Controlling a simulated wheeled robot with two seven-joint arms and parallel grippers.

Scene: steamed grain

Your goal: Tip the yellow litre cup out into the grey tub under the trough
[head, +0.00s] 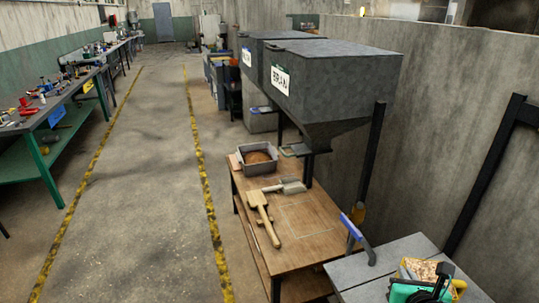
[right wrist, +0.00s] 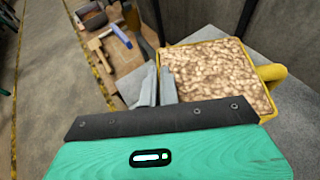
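The yellow litre cup (head: 404,271) is at the lower right of the head view, filled with pale brown flakes. In the right wrist view its square rim and yellow handle (right wrist: 274,73) show, with the handle on the far right side. My right gripper (right wrist: 157,90), teal and dark grey, has its grey fingers close together at the cup's left wall and looks shut on it. It also shows in the head view (head: 432,283), partly covering the cup. The grey tub (head: 259,172) stands on the wooden bench, with brown stuff inside. My left gripper is out of view.
Grey hoppers (head: 335,75) stand above and behind the wooden bench (head: 310,222). A metal scoop (head: 290,186) and a wooden mallet (head: 264,215) lie on the bench. The aisle at left is clear.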

